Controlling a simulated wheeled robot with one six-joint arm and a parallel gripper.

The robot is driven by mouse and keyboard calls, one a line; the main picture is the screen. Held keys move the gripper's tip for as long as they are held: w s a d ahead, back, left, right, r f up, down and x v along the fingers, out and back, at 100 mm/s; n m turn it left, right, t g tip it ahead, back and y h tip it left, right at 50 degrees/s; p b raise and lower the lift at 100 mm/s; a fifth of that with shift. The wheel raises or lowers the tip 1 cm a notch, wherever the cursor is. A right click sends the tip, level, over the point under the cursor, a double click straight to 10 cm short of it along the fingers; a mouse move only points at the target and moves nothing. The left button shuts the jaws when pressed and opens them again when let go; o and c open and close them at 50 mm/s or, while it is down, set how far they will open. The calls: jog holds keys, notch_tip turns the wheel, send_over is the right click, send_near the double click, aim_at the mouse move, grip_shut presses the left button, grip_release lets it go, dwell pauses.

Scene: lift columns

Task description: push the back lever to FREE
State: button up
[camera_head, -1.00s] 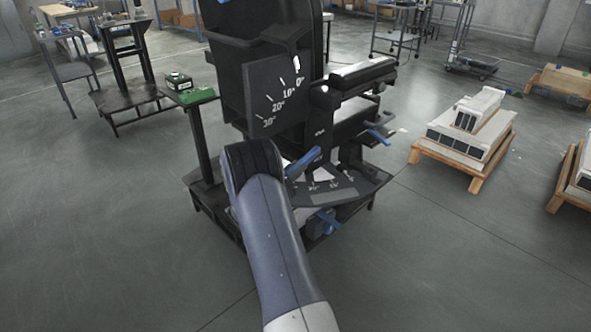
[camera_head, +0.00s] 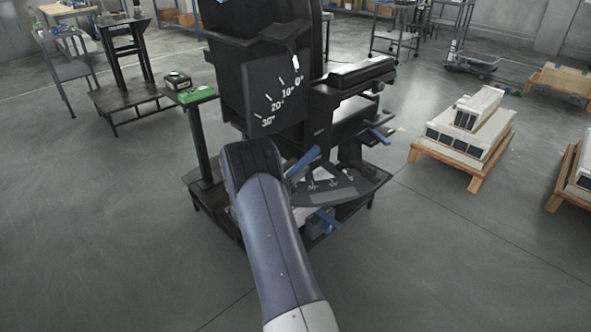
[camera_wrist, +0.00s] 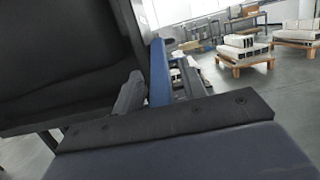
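A black machine (camera_head: 232,52) stands ahead with a dark angle plate (camera_head: 256,84) marked 0° to 30°. Blue levers stick out from it: one (camera_head: 303,163) just right of my arm's end, one (camera_head: 379,133) farther back on the right, and one (camera_head: 325,221) low at the front. I cannot read any FREE label or tell which is the back lever. My arm hides my gripper in the head view. In the wrist view my gripper (camera_wrist: 158,92) has its grey fingers on either side of a blue bar (camera_wrist: 160,72); whether they press on it is unclear.
A fan-shaped scale plate (camera_head: 338,190) juts out low on the machine. A post with a green top (camera_head: 196,95) stands at its left. Pallets with white blocks (camera_head: 464,137) are on the right.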

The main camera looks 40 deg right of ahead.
jog(key=v, duration=1)
jog(key=shift+a, duration=0.4)
jog(key=shift+s+f, duration=0.1)
jog(key=x, duration=1.1)
jog(key=shift+a, duration=0.1)
